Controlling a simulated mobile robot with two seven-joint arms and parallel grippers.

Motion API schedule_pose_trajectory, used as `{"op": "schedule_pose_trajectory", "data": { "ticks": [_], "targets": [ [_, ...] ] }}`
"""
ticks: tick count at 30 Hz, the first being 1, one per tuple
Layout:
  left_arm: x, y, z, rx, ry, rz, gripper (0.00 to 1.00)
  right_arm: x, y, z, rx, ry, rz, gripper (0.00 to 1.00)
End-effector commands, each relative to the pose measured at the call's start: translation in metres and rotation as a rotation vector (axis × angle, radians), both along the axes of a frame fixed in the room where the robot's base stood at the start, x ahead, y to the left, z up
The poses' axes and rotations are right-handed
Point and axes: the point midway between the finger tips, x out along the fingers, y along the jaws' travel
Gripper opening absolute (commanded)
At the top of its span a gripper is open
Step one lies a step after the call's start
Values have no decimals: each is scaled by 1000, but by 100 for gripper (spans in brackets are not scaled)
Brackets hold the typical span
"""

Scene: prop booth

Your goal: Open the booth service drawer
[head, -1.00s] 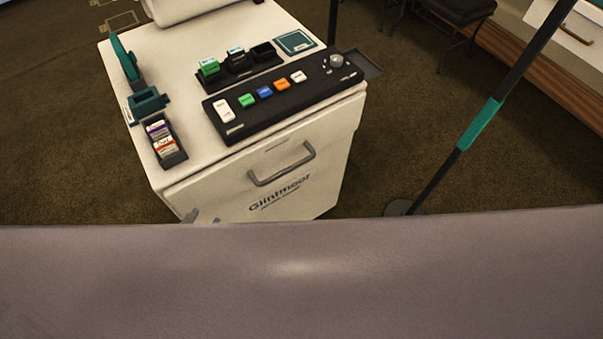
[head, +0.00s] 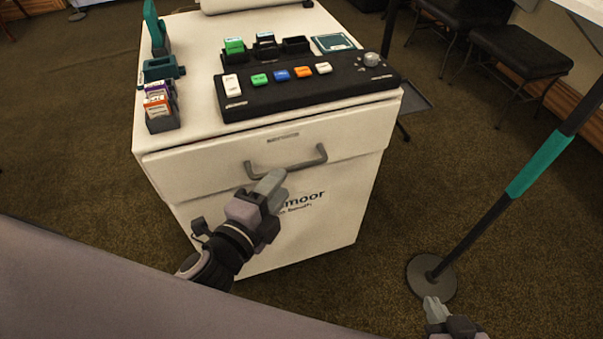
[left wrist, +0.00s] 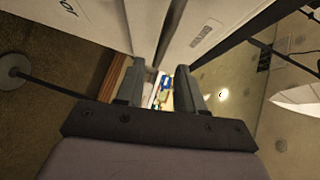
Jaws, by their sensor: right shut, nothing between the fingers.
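The booth service drawer (head: 220,175) is the white upper front of the cabinet, with a grey bar handle (head: 322,155). My right gripper (head: 434,306) is shut and empty at the bottom right, away from the cabinet.
The cabinet top holds a black button panel (head: 300,88), a card rack (head: 160,108) and small boxes. A black post with a teal band (head: 540,165) stands on a round base (head: 432,277) to the right. Dark stools (head: 515,55) stand behind. Carpet lies around.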

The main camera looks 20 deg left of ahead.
Motion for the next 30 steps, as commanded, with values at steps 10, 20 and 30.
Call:
{"op": "schedule_pose_trajectory", "data": {
  "ticks": [10, 20, 30],
  "targets": [
    [37, -7, -5, -1, -1, 0, 38, 1, 2, 2, 8, -10, -3, 0],
    [64, -13, -10, -1, 2, 1, 38, 1, 3, 1, 7, -11, 0, 0],
    [67, -14, -10, -3, 4, 1, 38, 1, 4, 1, 7, -12, 3, 0]
  ]
}}
